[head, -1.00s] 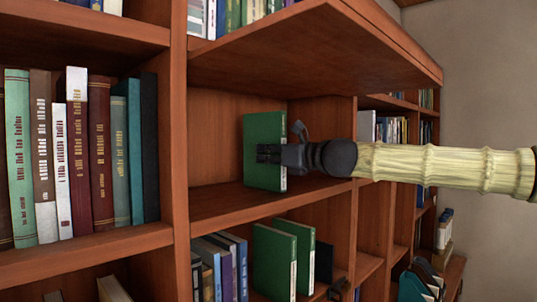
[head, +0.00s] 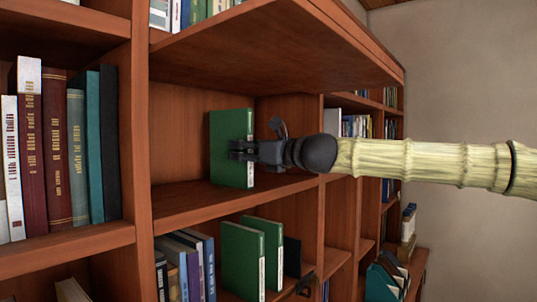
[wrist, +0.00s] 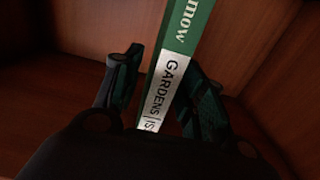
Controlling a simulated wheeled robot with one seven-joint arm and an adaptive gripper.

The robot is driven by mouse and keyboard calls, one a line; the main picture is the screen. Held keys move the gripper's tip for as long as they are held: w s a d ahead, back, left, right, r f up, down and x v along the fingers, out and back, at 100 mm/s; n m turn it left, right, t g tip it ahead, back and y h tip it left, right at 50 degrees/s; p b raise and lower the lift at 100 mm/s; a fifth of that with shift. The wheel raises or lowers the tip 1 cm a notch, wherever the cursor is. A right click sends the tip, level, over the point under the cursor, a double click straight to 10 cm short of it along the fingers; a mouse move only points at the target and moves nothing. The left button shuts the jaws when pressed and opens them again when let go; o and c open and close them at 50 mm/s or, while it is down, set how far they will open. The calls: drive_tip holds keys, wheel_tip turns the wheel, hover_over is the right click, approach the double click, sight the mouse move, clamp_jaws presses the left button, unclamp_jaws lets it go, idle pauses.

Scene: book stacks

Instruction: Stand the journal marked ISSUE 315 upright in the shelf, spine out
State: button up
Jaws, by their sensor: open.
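A green journal (head: 230,125) stands upright on the open middle shelf (head: 190,208), its white-labelled spine facing out to the right. In the wrist view its spine (wrist: 180,60) reads "GARDENS | IS"; the rest of the label is hidden behind my gripper's body, so the issue number is not readable. My gripper (head: 243,150) is at the journal's spine side, one finger in front of its cover. In the wrist view my gripper (wrist: 163,88) is open, with a finger on each side of the spine and a visible gap on the left.
Below, two more green journals (head: 242,255) stand beside blue and grey volumes (head: 190,262). A wooden upright (head: 140,130) separates a packed row of books (head: 60,150) at left. A shelf board (head: 270,50) hangs above my gripper. Shelf space around the journal is bare.

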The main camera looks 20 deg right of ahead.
drive_tip(key=v, duration=0.8)
drive_tip(key=shift+s+d+b, duration=0.2)
drive_tip(key=shift+s+b, duration=0.05)
drive_tip(key=shift+b, duration=0.05)
drive_tip(key=shift+f, duration=0.1)
idle(0.4)
